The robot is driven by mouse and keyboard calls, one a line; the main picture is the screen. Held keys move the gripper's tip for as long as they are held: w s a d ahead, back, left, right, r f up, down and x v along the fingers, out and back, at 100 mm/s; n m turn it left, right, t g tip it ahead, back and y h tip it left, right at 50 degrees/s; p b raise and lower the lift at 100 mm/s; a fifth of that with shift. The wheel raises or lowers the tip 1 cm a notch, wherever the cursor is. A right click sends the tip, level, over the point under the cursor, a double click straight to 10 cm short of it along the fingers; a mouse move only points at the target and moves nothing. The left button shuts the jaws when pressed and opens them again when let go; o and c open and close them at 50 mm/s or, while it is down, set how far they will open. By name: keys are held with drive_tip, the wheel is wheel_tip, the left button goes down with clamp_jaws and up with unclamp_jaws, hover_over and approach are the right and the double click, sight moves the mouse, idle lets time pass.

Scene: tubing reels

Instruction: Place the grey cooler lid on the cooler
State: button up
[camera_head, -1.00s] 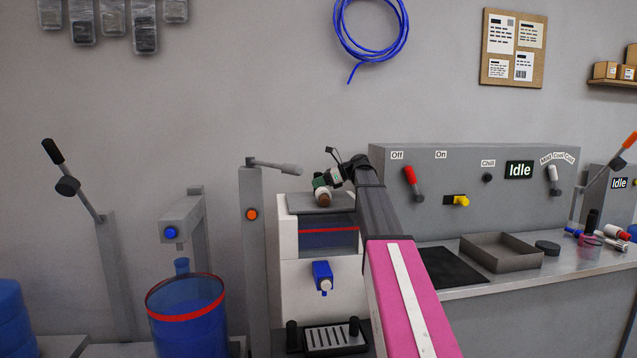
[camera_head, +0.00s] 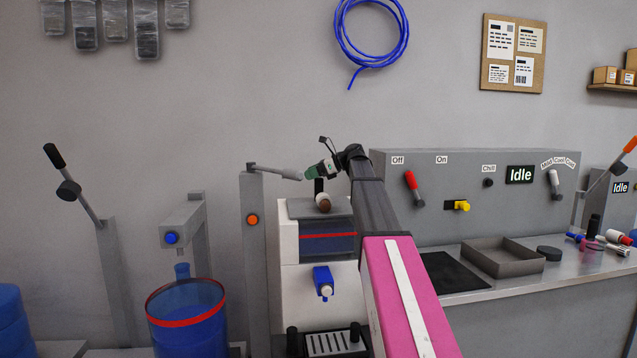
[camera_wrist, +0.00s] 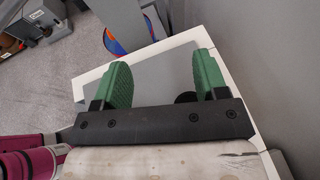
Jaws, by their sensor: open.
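The grey cooler lid (camera_head: 340,207) lies on top of the white cooler (camera_head: 288,245), above its blue window with a red line. A knob (camera_head: 323,203) shows on the lid. In the wrist view, the lid (camera_wrist: 160,66) appears as a grey panel with the cooler's white rim (camera_wrist: 220,45) along its edges. My gripper (camera_head: 312,172) is above the lid and knob, apart from them. Its green fingers (camera_wrist: 163,80) are spread with nothing held between them. A dark round piece (camera_wrist: 186,97) shows near the right finger, partly hidden by the gripper's bar.
A grey post with a lever (camera_head: 275,171) stands just left of the cooler, close to my gripper. The control console (camera_head: 470,180) stands right. A blue tank (camera_head: 187,320) with a red rim is at lower left.

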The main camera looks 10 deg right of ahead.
drive_tip(key=s+a+r, duration=0.4)
drive_tip(key=a+r, duration=0.1)
drive_tip(key=a, duration=0.2)
drive_tip(key=shift+s, duration=0.1)
idle(0.8)
